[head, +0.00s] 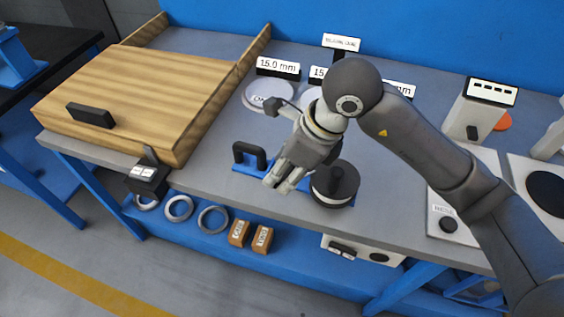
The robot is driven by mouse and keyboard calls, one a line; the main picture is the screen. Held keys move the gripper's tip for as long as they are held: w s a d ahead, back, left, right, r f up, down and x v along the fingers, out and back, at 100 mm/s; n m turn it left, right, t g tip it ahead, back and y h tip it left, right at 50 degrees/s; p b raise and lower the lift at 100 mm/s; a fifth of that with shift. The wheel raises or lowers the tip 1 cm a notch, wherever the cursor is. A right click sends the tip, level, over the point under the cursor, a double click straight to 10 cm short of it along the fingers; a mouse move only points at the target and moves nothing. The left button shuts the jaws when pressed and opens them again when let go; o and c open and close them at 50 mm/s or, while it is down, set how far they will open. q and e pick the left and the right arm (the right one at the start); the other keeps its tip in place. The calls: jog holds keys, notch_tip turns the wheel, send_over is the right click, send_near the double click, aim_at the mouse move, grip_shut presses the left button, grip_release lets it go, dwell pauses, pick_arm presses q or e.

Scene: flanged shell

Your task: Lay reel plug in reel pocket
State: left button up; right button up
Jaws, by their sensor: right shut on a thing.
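My right gripper (281,184) reaches in from the right over the middle of the bench. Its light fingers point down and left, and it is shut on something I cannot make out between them. Just right of the fingers stands a dark, reel-like round piece (335,182) with a wider lower disc, on a blue plate. I cannot tell whether it touches the gripper. A black handle (249,154) stands on the blue plate (240,168) left of the fingers. I cannot identify the reel plug or reel pocket for certain. My left gripper is out of view.
A wooden board (150,85) with raised sides fills the bench's left. White discs (268,95) sit by "15.0 mm" signs behind. Pale panels (450,232) and a white box (480,108) stand right. Rings (180,208) and brown blocks (262,239) lie on the lower shelf.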

jog(key=w+f, duration=0.2)
jog(key=w, duration=0.1)
jog(key=w+f+p, duration=0.1)
jog(key=w+f, duration=0.4)
jog(key=w, duration=0.1)
jog(key=shift+w+a+f+p, duration=0.2)
jog(key=shift+w+p, duration=0.15)
jog(key=shift+w+f, duration=0.45)
jog(key=shift+f, duration=0.15)
notch_tip(320, 180, down, 2)
jog(key=shift+s+f+p, duration=0.1)
jog(key=shift+f+p, duration=0.05)
jog(key=shift+p, duration=0.5)
jog(key=shift+f, duration=0.25)
jog(key=shift+f, duration=0.1)
